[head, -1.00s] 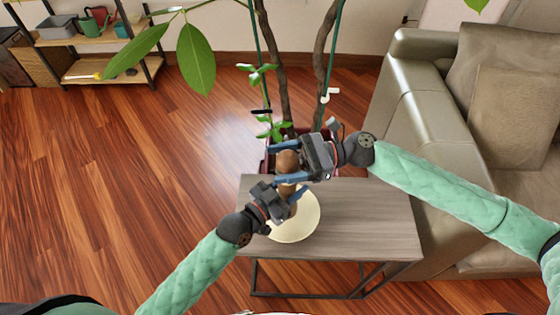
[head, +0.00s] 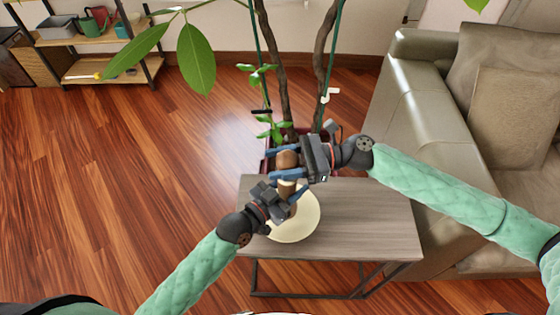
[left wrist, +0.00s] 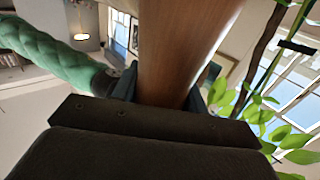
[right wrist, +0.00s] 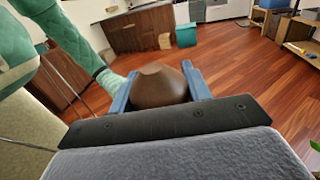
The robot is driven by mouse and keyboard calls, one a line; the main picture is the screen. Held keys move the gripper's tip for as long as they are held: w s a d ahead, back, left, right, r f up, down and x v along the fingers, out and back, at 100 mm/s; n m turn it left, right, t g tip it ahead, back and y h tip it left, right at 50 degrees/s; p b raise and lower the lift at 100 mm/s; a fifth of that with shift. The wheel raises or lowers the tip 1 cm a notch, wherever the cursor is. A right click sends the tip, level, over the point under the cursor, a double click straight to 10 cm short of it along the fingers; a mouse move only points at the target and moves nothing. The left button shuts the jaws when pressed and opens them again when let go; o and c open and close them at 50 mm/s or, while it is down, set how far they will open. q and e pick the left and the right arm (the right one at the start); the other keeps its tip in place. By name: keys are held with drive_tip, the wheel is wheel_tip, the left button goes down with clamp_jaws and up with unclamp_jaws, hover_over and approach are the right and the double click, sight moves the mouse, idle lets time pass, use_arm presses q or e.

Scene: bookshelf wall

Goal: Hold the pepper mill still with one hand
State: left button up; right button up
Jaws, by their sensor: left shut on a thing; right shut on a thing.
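The brown wooden pepper mill (head: 287,159) stands roughly upright above a round cream plate (head: 292,230) on the small table. My left gripper (head: 283,195) is shut around its lower body, which also fills the middle of the left wrist view (left wrist: 180,50). My right gripper (head: 286,164) is shut around the rounded head, which shows between the blue fingers in the right wrist view (right wrist: 160,86). The grippers sit close together, right above left. The mill's foot is hidden, so I cannot tell whether it touches the plate.
The grey wooden side table (head: 370,215) is bare to the right of the plate. A potted plant (head: 277,70) with tall stems stands just behind it. A grey-green sofa (head: 420,110) is at the right. A shelf with pots (head: 85,55) stands far left. Open floor lies left.

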sight(290, 157)
drive_tip(key=shift+w+f+m+t, duration=0.1)
drive_tip(key=shift+w+m+t, duration=0.1)
drive_tip(key=shift+m+t, duration=1.6)
drive_tip(key=shift+w+t, duration=0.1)
drive_tip(key=shift+t, duration=1.1)
drive_tip(key=shift+a+r+m+t, duration=0.15)
drive_tip(key=shift+m+t, duration=0.2)
drive_tip(key=shift+t, duration=0.2)
drive_tip(key=shift+a+r+m+t, duration=0.15)
drive_tip(key=shift+m+t, duration=0.2)
drive_tip(key=shift+t, duration=0.2)
